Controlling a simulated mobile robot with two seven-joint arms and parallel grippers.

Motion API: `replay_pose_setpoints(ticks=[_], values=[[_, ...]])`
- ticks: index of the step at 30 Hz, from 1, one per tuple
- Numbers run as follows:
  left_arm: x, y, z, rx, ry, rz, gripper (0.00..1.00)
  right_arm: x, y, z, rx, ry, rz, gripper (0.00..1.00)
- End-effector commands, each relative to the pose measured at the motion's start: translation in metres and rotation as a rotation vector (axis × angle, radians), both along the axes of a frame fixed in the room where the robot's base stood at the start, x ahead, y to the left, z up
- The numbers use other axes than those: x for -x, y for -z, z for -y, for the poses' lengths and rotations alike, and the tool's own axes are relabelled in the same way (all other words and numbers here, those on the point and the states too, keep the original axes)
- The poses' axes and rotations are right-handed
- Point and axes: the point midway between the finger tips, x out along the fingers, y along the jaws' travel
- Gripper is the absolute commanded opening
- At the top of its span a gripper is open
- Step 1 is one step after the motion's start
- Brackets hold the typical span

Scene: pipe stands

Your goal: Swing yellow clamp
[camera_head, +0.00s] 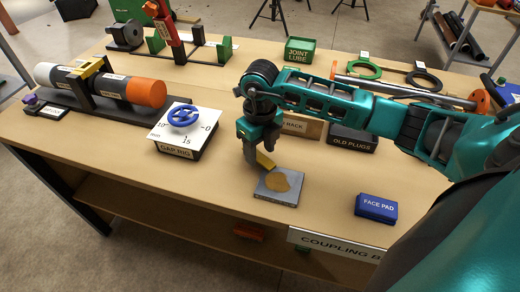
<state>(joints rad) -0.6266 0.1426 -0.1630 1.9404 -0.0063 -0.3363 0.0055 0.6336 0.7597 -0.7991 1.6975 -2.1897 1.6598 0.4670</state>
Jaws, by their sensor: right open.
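The yellow clamp (89,67) is a band over the top of a grey and orange pipe assembly (115,86) at the left of the table. The pipe lies on a dark stand. My right gripper (261,163) points down near the middle of the table, well to the right of the clamp. It is open, just above the far edge of a grey plate (293,199) with a tan patch. A small yellow piece (266,160) shows at its fingers; I cannot tell whether it is part of the gripper. My left gripper is not in view.
A white gap rig box (184,131) with a blue handwheel stands between the pipe and my right gripper. A blue face pad (376,208) lies at the right front. An old plugs tray (353,140) and a green joint lube box (300,51) stand farther back.

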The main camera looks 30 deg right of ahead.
Motion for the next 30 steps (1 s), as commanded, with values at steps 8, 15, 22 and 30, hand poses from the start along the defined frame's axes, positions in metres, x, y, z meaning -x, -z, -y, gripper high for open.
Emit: replay_pose_setpoints(ticks=[8,15,22,30], values=[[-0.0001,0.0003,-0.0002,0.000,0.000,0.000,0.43,0.0003,0.0069,0.0000,0.001,-0.001,0.000,0.53],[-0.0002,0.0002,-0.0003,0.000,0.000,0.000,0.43,0.0001,0.0065,-0.0002,0.000,-0.001,0.000,0.41],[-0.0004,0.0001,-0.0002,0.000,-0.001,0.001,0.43,0.0001,0.0063,-0.0002,0.000,-0.001,0.000,0.19],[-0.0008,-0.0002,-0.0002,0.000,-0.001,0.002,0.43,0.0000,0.0061,-0.0001,0.000,0.000,0.001,0.00]])
